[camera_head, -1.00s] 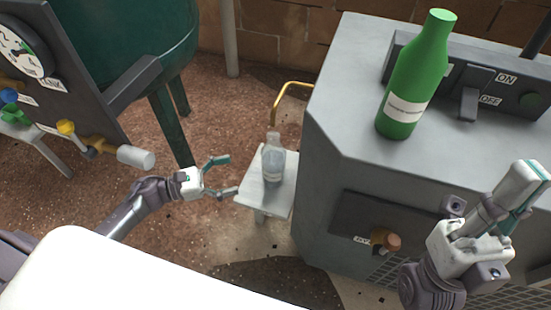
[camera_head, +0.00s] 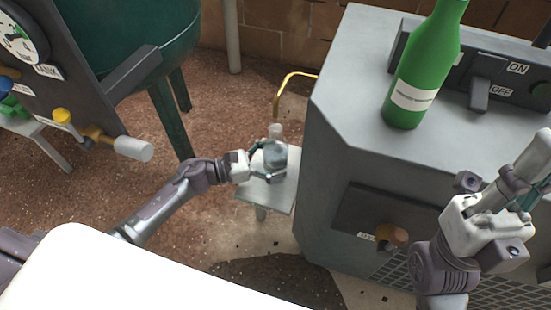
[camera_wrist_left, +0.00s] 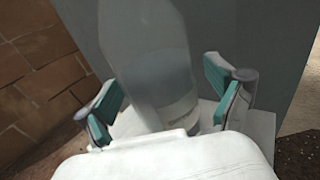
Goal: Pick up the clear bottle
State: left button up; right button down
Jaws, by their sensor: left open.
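The clear bottle (camera_head: 275,150) stands upright on a small white stand (camera_head: 266,197) beside the grey machine. My left gripper (camera_head: 264,161) is at the bottle, with its fingers open on either side of it. In the left wrist view the bottle (camera_wrist_left: 158,70) is between the two teal-padded fingers of my left gripper (camera_wrist_left: 165,97), with a gap visible on the left side. The bottle's base is partly hidden by the gripper body. My right gripper (camera_head: 525,185) is raised at the right edge, away from the bottle; its finger opening is unclear.
A grey machine (camera_head: 345,130) stands just right of the stand, with a green bottle (camera_head: 425,70) and an ON/OFF lever (camera_head: 482,90) on top. A yellow bent pipe (camera_head: 283,92) rises behind the stand. A dark green tank (camera_head: 135,50) is at the left.

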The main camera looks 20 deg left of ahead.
pick_arm(q)
jog(key=c, duration=1.2)
jog(key=shift+c, duration=0.4)
jog(key=shift+r, duration=0.1)
